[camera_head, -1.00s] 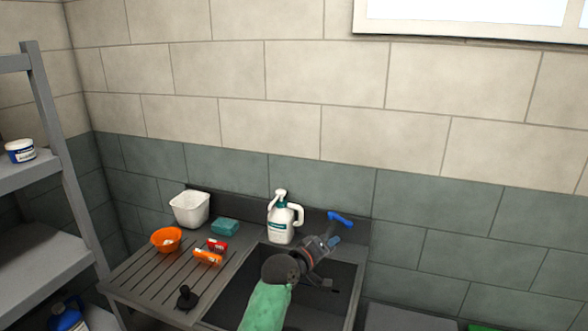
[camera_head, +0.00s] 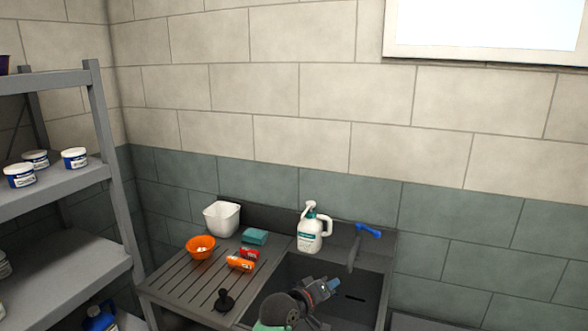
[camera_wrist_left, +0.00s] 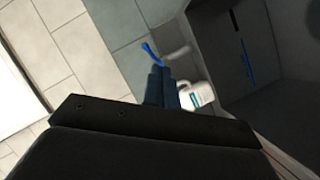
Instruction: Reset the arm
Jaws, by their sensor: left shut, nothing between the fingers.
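My left gripper (camera_head: 331,286) is shut and empty, over the dark sink basin (camera_head: 366,290) in the head view, with my green-sleeved arm below it. In the left wrist view its closed fingers (camera_wrist_left: 160,82) point toward the wall and the blue tap handle (camera_wrist_left: 150,51). The blue handle (camera_head: 369,230) also shows in the head view at the sink's back edge. A white pump jug (camera_head: 309,235) stands behind the basin, apart from the gripper. It appears beside the fingers in the left wrist view (camera_wrist_left: 200,96). My right gripper is not in view.
The ribbed drainboard (camera_head: 195,283) left of the sink holds a white bin (camera_head: 222,219), an orange bowl (camera_head: 201,244), a teal sponge (camera_head: 255,237), orange and red items (camera_head: 241,264) and a black plunger-like object (camera_head: 224,300). A grey shelf (camera_head: 75,185) with tubs stands left.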

